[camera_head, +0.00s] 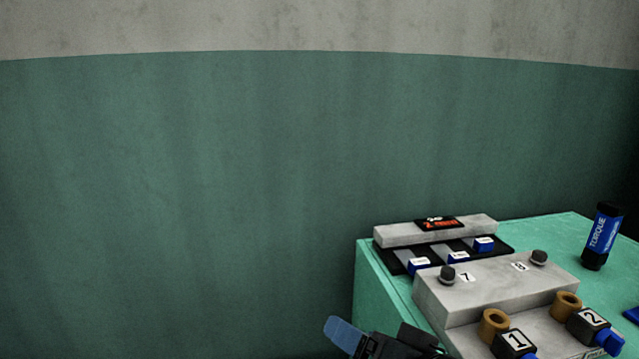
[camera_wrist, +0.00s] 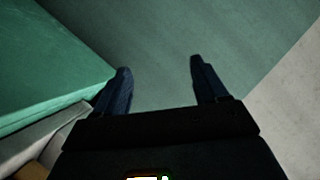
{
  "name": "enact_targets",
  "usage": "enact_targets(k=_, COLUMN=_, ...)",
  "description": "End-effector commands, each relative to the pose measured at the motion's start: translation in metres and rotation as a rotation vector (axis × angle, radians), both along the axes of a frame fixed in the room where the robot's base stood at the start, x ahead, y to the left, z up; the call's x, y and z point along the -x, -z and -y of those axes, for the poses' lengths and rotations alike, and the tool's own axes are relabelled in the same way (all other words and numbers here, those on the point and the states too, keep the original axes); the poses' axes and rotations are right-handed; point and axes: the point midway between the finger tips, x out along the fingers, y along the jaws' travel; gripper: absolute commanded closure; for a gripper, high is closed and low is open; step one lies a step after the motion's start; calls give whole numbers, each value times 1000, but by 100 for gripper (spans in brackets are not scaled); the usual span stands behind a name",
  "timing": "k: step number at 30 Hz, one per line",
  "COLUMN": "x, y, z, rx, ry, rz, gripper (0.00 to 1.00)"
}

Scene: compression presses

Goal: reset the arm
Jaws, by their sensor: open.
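My gripper (camera_wrist: 160,72) is open in the wrist view, with its two dark blue fingers apart and nothing between them. In the head view part of my gripper shows at the bottom edge, with a blue fingertip to the left of the green table (camera_head: 365,285). The rest of the arm is out of view.
On the table stand a grey press block (camera_head: 500,285) with knobs, a rack (camera_head: 400,237) with blue-ended pieces, brown rings (camera_head: 494,323), black numbered pieces (camera_head: 514,344) and a dark bottle (camera_head: 602,236) marked TORQUE.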

Motion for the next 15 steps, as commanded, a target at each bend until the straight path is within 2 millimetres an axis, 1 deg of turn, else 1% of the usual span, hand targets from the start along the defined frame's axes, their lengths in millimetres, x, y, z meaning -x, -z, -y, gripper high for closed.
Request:
enact_targets(k=1, x=12, y=7, z=-2, rx=-23, ry=29, rz=1, gripper=28)
enact_targets(k=5, x=40, y=23, z=5, rx=-49, ry=121, rz=26, gripper=28)
enact_targets(k=8, x=65, y=37, z=14, rx=-47, ry=191, rz=39, gripper=28)
enact_targets(k=11, x=94, y=50, z=26, rx=-25, ry=258, rz=48, gripper=28)
enact_targets(k=14, x=127, y=61, z=39, rx=14, ry=316, rz=57, gripper=28)
enact_targets(k=15, x=140, y=65, z=45, rx=36, ry=338, rz=62, gripper=28)
